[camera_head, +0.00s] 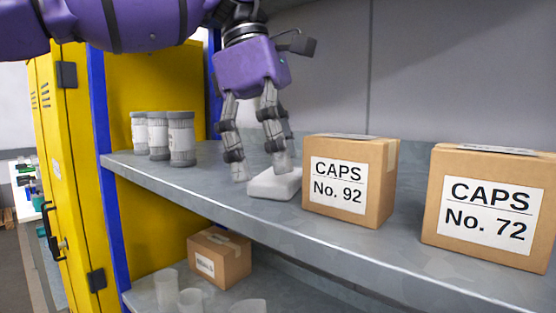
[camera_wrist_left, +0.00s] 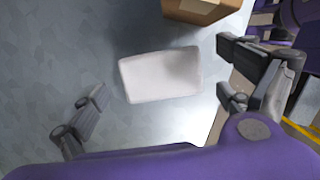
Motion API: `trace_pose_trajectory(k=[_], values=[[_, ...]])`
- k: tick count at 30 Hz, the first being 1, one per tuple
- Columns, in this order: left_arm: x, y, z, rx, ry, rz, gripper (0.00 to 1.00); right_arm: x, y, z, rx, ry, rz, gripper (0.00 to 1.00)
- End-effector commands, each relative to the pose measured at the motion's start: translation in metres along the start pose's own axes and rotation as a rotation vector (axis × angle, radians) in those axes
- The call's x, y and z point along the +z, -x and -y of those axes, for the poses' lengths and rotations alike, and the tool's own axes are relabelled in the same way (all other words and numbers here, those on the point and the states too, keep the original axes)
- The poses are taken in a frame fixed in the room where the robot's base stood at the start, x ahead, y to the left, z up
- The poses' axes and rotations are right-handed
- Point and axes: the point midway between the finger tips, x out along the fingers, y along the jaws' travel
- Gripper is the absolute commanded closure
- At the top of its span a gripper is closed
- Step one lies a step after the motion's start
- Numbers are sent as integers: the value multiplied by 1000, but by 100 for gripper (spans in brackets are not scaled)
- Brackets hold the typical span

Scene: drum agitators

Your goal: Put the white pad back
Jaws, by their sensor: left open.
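The white pad (camera_head: 274,184) lies flat on the upper grey shelf, just left of the box marked CAPS No. 92. My left gripper (camera_head: 262,172) points down over the pad with its fingers spread; it is open and holds nothing. One finger is at the pad's left end and another overlaps its far side in the head view. In the left wrist view the whole pad (camera_wrist_left: 160,76) shows between the spread fingers (camera_wrist_left: 160,95), apart from them. My right gripper is not recognisable in either view.
The CAPS No. 92 box (camera_head: 376,190) stands close right of the pad, with the CAPS No. 72 box (camera_head: 490,248) further right. White jars (camera_head: 181,140) stand left. The lower shelf holds a small carton (camera_head: 220,258) and clear cups (camera_head: 190,300). The shelf's front edge (camera_head: 240,215) is near the pad.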

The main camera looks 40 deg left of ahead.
Motion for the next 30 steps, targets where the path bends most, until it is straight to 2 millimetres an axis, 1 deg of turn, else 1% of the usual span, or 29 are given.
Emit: trace_pose_trajectory(k=[5,9,13,18,30], values=[[0,26,-1,4,2,1,4,5,-2,0,0,1,6,36],[0,50,-1,3,2,1,4,7,-2,0,1,1,8,36],[0,66,-1,3,2,0,4,6,-2,-1,1,2,6,36],[0,73,0,1,0,0,4,4,-2,-1,2,2,2,36],[0,73,0,1,0,0,4,2,-3,0,2,0,0,36]])
